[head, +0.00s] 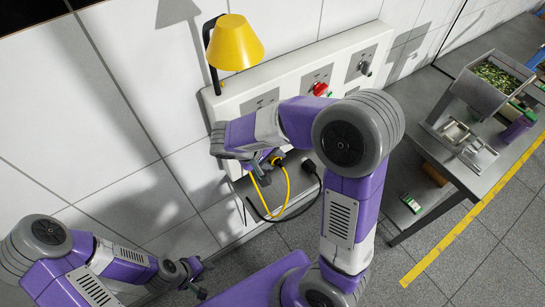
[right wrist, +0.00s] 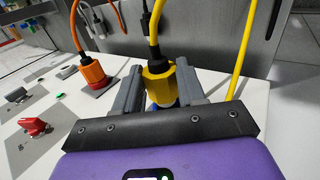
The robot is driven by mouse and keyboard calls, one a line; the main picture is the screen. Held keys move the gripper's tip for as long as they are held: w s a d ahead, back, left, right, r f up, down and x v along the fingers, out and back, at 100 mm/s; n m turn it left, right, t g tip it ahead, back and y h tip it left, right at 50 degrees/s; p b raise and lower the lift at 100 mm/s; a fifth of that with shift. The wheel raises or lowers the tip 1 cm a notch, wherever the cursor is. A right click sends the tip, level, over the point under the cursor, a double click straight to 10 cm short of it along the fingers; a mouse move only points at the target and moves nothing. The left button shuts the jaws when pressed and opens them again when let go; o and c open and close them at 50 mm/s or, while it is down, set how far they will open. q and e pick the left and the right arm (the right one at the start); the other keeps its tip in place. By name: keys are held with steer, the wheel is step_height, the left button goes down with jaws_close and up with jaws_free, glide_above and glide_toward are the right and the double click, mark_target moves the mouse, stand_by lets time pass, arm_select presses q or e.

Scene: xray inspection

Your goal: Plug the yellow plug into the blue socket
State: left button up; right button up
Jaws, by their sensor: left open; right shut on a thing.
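The yellow plug (right wrist: 158,84) sits between the two grey fingers of my right gripper (right wrist: 160,90) in the right wrist view. My right gripper is shut on it, and its yellow cable runs away from it. A little blue, apparently the blue socket, shows at the plug's lower edge; the plug and gripper hide most of it, so I cannot tell how far the plug is in. In the head view my right gripper (head: 263,166) is at the white panel's lower part, partly covered by my arm. My left gripper (head: 203,278) is open and empty at the lower left, away from the panel.
The white wall panel (head: 312,58) carries a red knob (head: 319,89) and a yellow lamp (head: 234,43). An orange plug (right wrist: 94,73) stands beside the yellow one. A black plug and cable (head: 311,168) hang nearby. A metal table (head: 441,166) with trays is at the right.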

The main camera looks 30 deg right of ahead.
steer(key=shift+w+b, duration=1.05)
steer(key=shift+w, duration=0.05)
stand_by(4.3)
steer(key=o, duration=1.2)
steer(key=shift+o, duration=0.2)
steer(key=shift+a, duration=0.1)
steer(key=p+v, duration=0.3)
steer(key=v, duration=0.3)
steer(key=shift+p, duration=0.35)
